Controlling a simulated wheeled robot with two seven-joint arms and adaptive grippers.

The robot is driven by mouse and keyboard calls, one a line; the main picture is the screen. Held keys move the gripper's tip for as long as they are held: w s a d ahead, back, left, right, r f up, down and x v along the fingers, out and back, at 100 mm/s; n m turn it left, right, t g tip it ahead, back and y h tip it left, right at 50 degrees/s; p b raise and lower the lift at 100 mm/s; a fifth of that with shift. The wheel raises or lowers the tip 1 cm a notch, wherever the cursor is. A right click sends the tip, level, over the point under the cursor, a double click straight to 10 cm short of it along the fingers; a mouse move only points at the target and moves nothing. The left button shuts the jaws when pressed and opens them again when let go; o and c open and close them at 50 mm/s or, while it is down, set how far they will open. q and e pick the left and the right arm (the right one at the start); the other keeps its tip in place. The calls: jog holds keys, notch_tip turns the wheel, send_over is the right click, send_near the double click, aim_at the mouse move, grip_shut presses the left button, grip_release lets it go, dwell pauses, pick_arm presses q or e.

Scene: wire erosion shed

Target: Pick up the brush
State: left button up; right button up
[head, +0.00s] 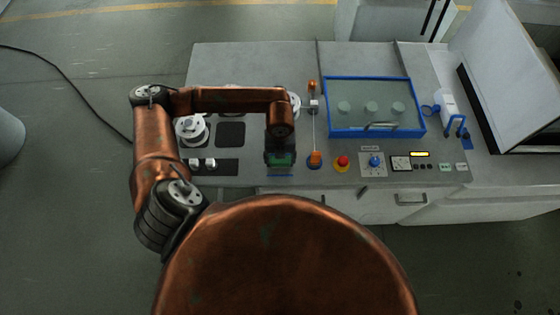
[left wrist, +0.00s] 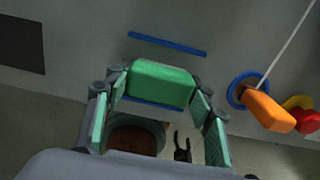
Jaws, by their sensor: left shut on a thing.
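My left gripper (head: 280,155) is over the front part of the grey worktop, left of the orange-topped post. In the left wrist view, its two green-padded fingers stand on either side of a green block (left wrist: 160,82), which I take to be the brush. The fingers are shut on it. In the head view, only a small green patch of the brush (head: 281,160) shows below the wrist; the rest is hidden by the gripper. Bristles cannot be made out. My right gripper is not in view.
Blue strips (left wrist: 167,44) mark the worktop around the gripper. An orange-topped post (head: 315,158) with a thin wire and a red button (head: 343,161) stand close on the right. A blue-framed tank (head: 374,133) lies beyond. White spools (head: 191,130) are left.

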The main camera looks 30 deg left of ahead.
pick_arm(q)
jog(key=shift+c, duration=1)
jog(key=shift+r, duration=0.1)
